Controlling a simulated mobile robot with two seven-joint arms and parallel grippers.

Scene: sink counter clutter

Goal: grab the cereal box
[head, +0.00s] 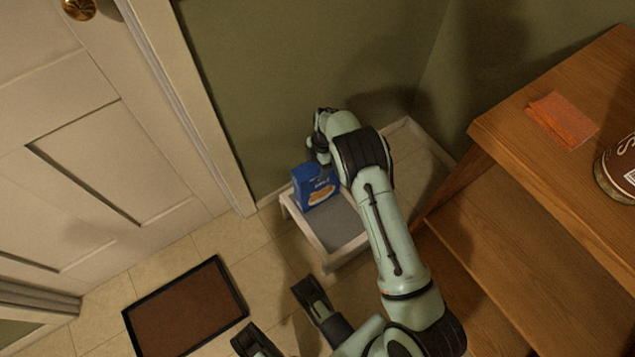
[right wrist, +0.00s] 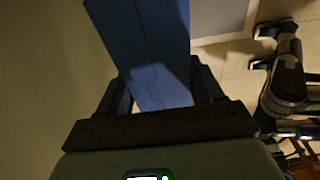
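The blue cereal box (head: 314,192) stands upright on a small white-framed stand with a grey top (head: 345,228), against the green wall. My right gripper (head: 318,152) is at the top of the box in the head view, its fingers partly hidden by the wrist. In the right wrist view the blue box (right wrist: 150,50) lies between the two fingers of the right gripper (right wrist: 160,90). A narrow gap shows beside the left finger, so the gripper looks open around it. My left gripper (head: 280,318) is open and empty, low in the head view.
A wooden shelf unit (head: 510,225) stands on the right, with an orange cloth (head: 563,120) and a brown can (head: 620,170) on top. A brown mat (head: 186,308) lies on the tiled floor before the white door (head: 90,150).

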